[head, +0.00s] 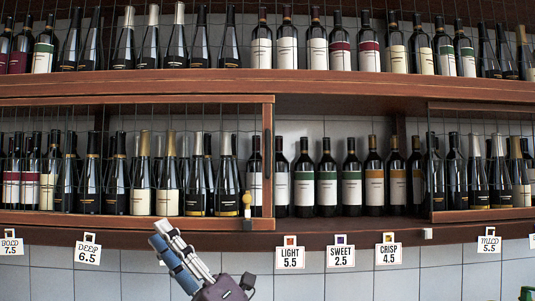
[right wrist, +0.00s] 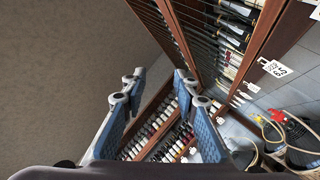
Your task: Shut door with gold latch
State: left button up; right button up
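The middle shelf has a wood-framed wire-mesh door (head: 268,115) on the left. The section between the doors is uncovered. My right gripper (head: 163,233) is below the shelf, left of the gold piece, and touches nothing visible. In the right wrist view its blue fingers (right wrist: 160,82) are apart and empty. My left gripper is out of view.
Bottles (head: 326,185) line both shelves, with several exposed in the uncovered section. Price tags (head: 289,256) hang under the lower shelf edge (head: 340,238). The tiled wall below is mostly clear.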

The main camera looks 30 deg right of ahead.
notch_tip(320, 180, up, 5)
jog(key=a+n+g+y, duration=0.25)
jog(key=n+g, duration=0.25)
jog(key=n, duration=0.4)
jog(key=m+t+h, duration=0.2)
jog(key=h, duration=1.5)
send_near(269, 153)
jog(key=w, duration=0.3)
jog(key=shift+h, duration=0.25)
jog(key=w+p, duration=0.2)
jog(key=w, duration=0.2)
jog(key=w+p, duration=0.1)
jog(key=w, duration=0.2)
jog(key=shift+w+a+r+p, duration=0.2)
jog(key=shift+w+a+p, duration=0.05)
jog(key=shift+w+p, duration=0.15)
grip_shut()
